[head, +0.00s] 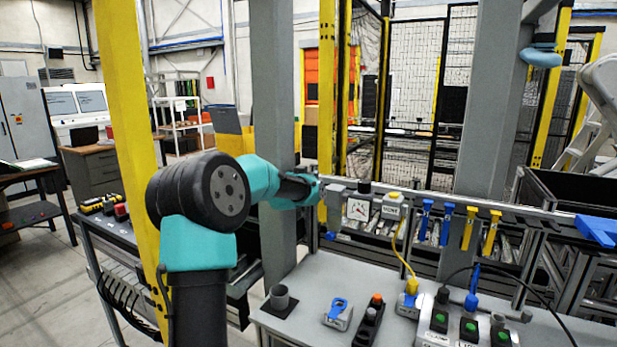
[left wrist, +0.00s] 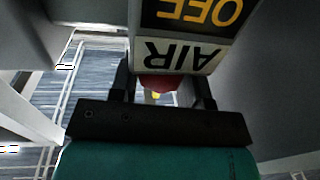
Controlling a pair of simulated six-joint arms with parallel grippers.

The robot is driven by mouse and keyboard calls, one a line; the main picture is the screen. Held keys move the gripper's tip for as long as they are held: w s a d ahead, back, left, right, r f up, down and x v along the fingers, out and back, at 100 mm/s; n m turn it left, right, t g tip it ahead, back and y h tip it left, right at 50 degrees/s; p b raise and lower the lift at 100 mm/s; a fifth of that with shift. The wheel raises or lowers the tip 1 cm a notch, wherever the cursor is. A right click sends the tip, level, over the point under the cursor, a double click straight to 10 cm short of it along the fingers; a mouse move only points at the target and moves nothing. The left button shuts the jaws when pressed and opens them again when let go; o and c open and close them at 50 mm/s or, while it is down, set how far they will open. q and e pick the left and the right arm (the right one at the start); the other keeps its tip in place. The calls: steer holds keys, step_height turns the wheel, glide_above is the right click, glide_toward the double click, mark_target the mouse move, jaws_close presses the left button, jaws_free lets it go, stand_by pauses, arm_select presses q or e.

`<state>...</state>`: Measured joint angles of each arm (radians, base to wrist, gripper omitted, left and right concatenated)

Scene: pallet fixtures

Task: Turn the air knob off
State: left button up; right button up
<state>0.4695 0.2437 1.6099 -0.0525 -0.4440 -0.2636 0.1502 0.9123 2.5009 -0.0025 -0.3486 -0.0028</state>
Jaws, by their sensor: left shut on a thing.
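My left arm reaches in from the left in the head view, and its gripper (head: 312,189) is at the grey post above the left end of the bench rail. In the left wrist view the two black fingers of this gripper (left wrist: 162,88) are shut on the red air knob (left wrist: 158,83), one finger on each side. A label (left wrist: 185,55) reading AIR, with OFF on a dark band beyond it, shows upside down right above the knob. The gripper and post hide the knob in the head view. My right gripper is not in view.
A gauge (head: 358,209) and a small labelled box (head: 391,207) with a yellow cable stand right of the gripper. Blue and yellow clips hang along the rail. Switch boxes (head: 468,325) sit on the grey bench (head: 310,300). A yellow post (head: 128,90) rises beside my left arm.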

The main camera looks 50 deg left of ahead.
arm_select(q)
steer(key=shift+s+a+r+m+t+h, duration=0.1)
steer(key=shift+a+r+m+t+h, duration=0.15)
steer(key=shift+m+t+h, duration=0.2)
steer(key=shift+d+f+m+h, duration=0.15)
steer(key=shift+m+h, duration=0.2)
steer(key=shift+h, duration=0.4)
steer(key=o, duration=0.7)
steer(key=shift+o, duration=1.1)
steer(key=shift+f, duration=0.1)
steer(key=v, duration=1.7)
steer(key=shift+s, duration=0.15)
steer(key=shift+d+f, duration=0.1)
